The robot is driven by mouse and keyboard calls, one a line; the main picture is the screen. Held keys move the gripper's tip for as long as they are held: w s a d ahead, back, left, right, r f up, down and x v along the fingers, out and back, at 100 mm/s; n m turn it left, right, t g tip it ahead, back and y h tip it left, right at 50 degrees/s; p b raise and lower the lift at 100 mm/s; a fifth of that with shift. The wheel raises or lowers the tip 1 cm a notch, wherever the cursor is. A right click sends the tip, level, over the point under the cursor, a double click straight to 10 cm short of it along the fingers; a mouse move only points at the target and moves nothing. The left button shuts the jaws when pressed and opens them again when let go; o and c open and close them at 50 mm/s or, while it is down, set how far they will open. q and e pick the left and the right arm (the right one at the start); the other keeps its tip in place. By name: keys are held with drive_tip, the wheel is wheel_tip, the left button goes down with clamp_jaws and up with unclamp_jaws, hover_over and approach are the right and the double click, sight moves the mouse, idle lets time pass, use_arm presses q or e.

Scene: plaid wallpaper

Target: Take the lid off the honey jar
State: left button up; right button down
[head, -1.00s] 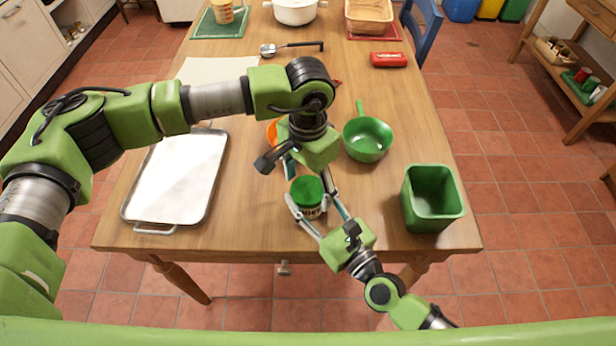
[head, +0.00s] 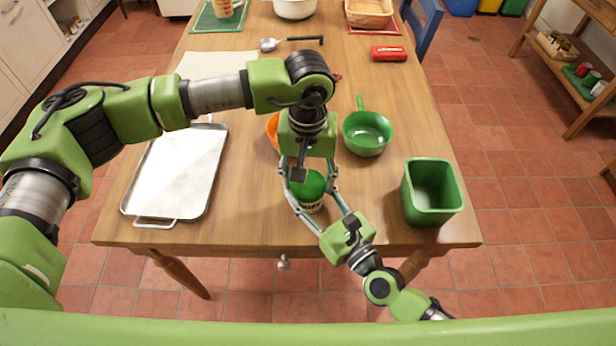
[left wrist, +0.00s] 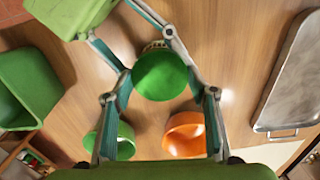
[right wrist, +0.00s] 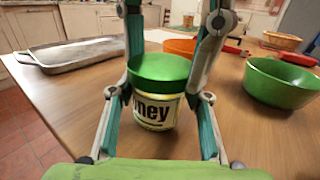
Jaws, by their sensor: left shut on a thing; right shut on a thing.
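The honey jar (head: 313,207) stands upright near the table's front edge, its label partly readable in the right wrist view (right wrist: 153,112). Its round green lid (head: 307,186) sits on top; it also shows in the left wrist view (left wrist: 160,76) and the right wrist view (right wrist: 158,72). My left gripper (head: 308,180) points down from above, shut on the lid with a finger on each side. My right gripper (head: 318,200) reaches in from the front right and is shut on the jar's body. Part of the jar is hidden by the lid and fingers.
A green square bin (head: 432,195) stands to the right and a green pan (head: 367,133) behind it. An orange bowl (head: 272,130) is partly hidden behind my left arm. A metal tray (head: 178,175) lies at the left.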

use_arm(q)
drive_tip(key=n, duration=1.6)
drive_tip(key=shift+n, duration=0.4)
drive_tip(key=n, duration=1.4)
drive_tip(key=shift+r, duration=0.1)
drive_tip(key=n, duration=0.9)
drive_tip(key=shift+n, duration=0.4)
drive_tip(key=n, duration=0.5)
